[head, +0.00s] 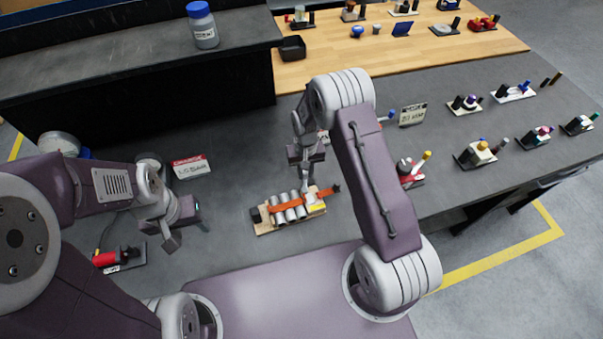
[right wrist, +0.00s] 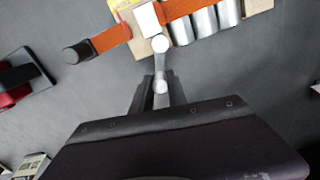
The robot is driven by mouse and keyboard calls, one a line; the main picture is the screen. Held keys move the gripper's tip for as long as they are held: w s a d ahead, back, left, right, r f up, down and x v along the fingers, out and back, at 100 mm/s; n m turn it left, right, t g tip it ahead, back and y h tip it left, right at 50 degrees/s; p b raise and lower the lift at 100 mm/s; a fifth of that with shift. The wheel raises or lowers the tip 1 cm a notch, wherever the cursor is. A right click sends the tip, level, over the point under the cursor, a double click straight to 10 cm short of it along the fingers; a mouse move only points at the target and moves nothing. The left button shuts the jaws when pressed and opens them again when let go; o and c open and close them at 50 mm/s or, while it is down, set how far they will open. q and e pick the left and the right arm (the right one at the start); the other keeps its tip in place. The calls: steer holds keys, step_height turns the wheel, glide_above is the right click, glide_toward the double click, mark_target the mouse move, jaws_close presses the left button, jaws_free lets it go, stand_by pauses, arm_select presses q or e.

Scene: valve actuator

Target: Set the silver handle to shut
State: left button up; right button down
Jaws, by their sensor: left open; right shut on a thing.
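The valve actuator sits on a wooden base (head: 264,226) on the grey table, with several silver cylinders (head: 293,207) and an orange bar (head: 325,193) across them. In the right wrist view the orange bar (right wrist: 112,38) ends in a black knob (right wrist: 76,53). The silver handle (right wrist: 160,62) runs from a white block toward my right gripper (right wrist: 157,92). My right gripper (head: 306,172) is shut on the handle's near end, which the fingers partly hide. My left gripper (head: 187,228) is open and empty, left of the actuator and apart from it.
A red device (head: 118,258) stands at the left near my left gripper. A small sign (head: 190,166) is behind it. Bare table lies between the left gripper and the actuator.

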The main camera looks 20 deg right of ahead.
steer(key=m, duration=0.1)
steer(key=d+m, duration=0.1)
steer(key=m, duration=0.1)
steer(key=shift+s+d+m+b, duration=0.25)
steer(key=shift+s+m+b, duration=0.05)
steer(key=shift+s+d+m, duration=0.25)
steer(key=shift+m, duration=0.6)
steer(key=shift+s+d+m, duration=0.25)
steer(key=shift+m, duration=0.6)
steer(key=c, duration=1.3)
jaws_free()
step_height(320, 180, up, 9)
steer(key=b, duration=0.2)
steer(key=shift+s, duration=0.1)
